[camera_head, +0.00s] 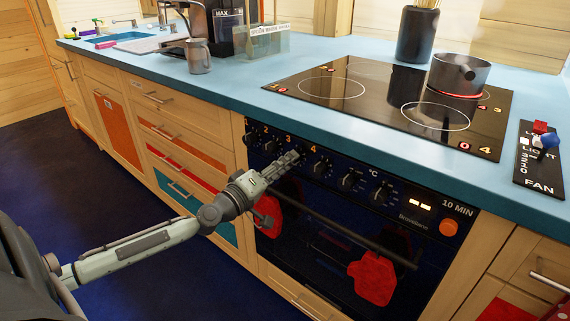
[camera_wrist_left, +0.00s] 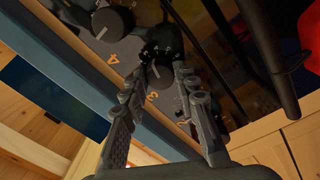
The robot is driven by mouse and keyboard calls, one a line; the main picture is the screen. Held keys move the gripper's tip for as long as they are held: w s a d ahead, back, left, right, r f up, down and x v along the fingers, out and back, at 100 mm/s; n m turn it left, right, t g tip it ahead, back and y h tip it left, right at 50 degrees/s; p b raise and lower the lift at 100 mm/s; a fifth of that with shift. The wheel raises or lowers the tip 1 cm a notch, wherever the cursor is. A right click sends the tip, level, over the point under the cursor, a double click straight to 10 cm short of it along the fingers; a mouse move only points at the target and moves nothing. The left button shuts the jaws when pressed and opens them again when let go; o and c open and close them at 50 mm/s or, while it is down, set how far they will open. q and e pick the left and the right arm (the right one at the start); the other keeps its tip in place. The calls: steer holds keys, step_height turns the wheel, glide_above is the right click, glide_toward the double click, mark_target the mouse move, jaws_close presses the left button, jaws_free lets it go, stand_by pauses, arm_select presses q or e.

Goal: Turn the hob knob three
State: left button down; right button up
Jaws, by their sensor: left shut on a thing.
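The hob knob three (camera_wrist_left: 160,66) is a dark round knob on the black front panel of the oven. In the left wrist view it sits between the fingertips of my left gripper (camera_wrist_left: 162,80), with the orange 3 printed near it. In the head view my left gripper (camera_head: 290,160) reaches the panel from the left, hides most of knob three, and is shut on it. Hob knob four (camera_head: 321,167) is just to the right, and it also shows in the left wrist view (camera_wrist_left: 112,22). My right gripper is not in view.
The oven rail (camera_head: 345,230) runs below the knobs, with a red mitt (camera_head: 374,278) hanging there. A pot (camera_head: 459,74) stands on the black hob (camera_head: 350,85) over a glowing red ring. A steel jug (camera_head: 199,57) stands on the blue worktop (camera_head: 240,93).

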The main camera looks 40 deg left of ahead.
arm_select(q)
steer(key=n, duration=0.5)
steer(key=shift+r+n, duration=0.1)
steer(key=shift+n, duration=0.3)
steer(key=n, duration=0.5)
steer(key=shift+n+y, duration=0.3)
steer(key=shift+n, duration=0.1)
steer(key=n, duration=0.5)
steer(key=shift+n, duration=2.5)
steer(key=c, duration=1.2)
jaws_free()
steer(key=shift+o, duration=0.2)
steer(key=shift+s, duration=0.1)
